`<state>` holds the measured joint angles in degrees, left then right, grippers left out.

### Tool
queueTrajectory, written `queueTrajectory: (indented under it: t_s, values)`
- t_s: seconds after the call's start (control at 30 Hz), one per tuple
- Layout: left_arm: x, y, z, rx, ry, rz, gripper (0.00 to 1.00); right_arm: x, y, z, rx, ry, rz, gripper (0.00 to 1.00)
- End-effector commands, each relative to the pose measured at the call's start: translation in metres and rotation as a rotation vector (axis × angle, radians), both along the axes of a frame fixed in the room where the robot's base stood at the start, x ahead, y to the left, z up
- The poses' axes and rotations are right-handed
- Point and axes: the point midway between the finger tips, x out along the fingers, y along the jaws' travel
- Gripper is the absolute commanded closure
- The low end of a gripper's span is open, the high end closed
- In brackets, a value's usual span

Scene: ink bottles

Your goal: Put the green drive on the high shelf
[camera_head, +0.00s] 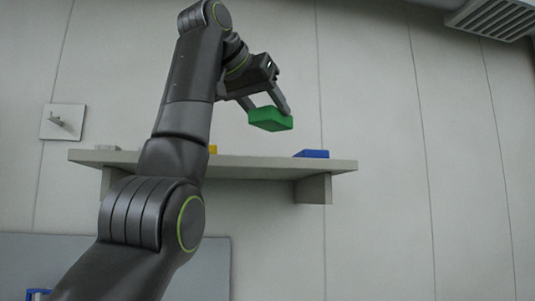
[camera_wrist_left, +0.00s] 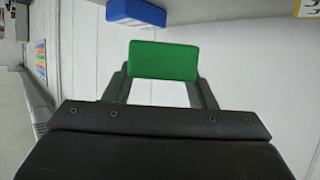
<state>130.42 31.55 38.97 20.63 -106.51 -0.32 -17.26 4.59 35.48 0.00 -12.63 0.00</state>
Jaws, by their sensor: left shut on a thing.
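The green drive (camera_head: 270,119) is a small green block held in my left gripper (camera_head: 268,108). The drive is in the air above the high shelf (camera_head: 260,164) in the head view, apart from its top. In the left wrist view the green drive (camera_wrist_left: 163,61) sits between the two fingers of my left gripper (camera_wrist_left: 160,80), which are shut on it. The shelf is a pale board on brackets against the wall. My right gripper is in neither view.
A blue block (camera_head: 312,154) lies on the right part of the shelf; it also shows in the left wrist view (camera_wrist_left: 136,13). A yellow thing (camera_head: 213,149) is partly hidden by my arm. A pale block (camera_head: 107,147) lies at the shelf's left. Bare shelf shows between yellow and blue.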

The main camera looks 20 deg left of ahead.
Motion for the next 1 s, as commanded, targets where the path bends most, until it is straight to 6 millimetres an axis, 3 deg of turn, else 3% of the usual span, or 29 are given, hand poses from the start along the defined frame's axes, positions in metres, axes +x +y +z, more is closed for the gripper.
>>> queueTrajectory:
  t_s: [0.1, 0.37, 0.7, 1.0]
  values:
    - [0.001, 0.000, -0.019, 0.000, 0.000, 0.001, 0.76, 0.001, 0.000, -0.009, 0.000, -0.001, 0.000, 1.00]
    - [0.001, 0.000, -0.030, -0.001, 0.002, 0.000, 0.76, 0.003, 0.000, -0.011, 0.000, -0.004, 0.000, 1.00]
    - [0.002, 0.000, -0.062, 0.001, 0.004, 0.001, 0.80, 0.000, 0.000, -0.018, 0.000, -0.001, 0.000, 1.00]
    - [0.001, 0.000, -0.065, 0.000, 0.003, 0.000, 0.80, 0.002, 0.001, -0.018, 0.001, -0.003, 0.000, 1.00]
